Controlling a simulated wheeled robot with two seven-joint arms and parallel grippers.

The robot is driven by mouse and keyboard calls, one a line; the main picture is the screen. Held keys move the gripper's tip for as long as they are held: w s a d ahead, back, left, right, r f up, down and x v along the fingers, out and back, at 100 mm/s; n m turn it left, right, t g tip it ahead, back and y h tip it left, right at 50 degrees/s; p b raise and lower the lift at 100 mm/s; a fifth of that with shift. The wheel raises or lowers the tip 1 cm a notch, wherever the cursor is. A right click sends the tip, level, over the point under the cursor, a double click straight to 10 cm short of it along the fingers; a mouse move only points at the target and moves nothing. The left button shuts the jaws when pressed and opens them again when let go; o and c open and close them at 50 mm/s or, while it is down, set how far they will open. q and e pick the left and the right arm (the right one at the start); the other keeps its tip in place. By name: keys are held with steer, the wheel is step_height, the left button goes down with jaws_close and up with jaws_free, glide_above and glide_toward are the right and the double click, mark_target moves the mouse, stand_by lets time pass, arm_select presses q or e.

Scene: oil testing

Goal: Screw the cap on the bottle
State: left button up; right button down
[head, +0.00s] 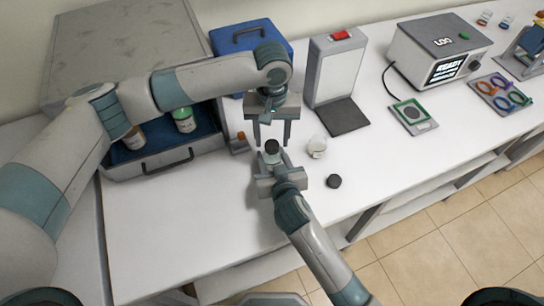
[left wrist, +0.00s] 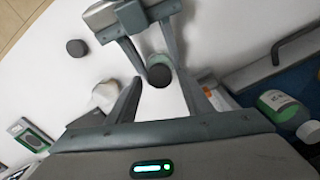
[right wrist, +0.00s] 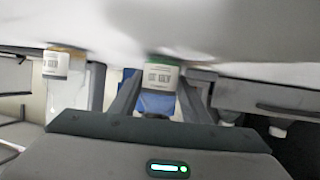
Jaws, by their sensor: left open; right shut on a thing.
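My right gripper (head: 272,160) is shut on a small bottle, whose dark round top (head: 272,147) faces up between the fingers. I cannot tell whether this top is a cap or an opening. It also shows in the left wrist view (left wrist: 160,76). My left gripper (head: 271,142) is open, with its fingers pointing down just above and behind the bottle. A loose black cap (head: 333,181) lies on the table to the right; it also shows in the left wrist view (left wrist: 77,48).
An open case (head: 165,165) with labelled bottles, one green (head: 183,121), is at the left. A grey stand (head: 336,70) and analyser (head: 440,50) are behind. The front of the white table (head: 190,225) is clear.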

arm_select(q)
steer(key=shift+f, duration=0.8)
steer(key=c, duration=1.1)
steer(key=m, duration=2.2)
steer(key=o, duration=1.3)
steer(key=shift+c, duration=0.2)
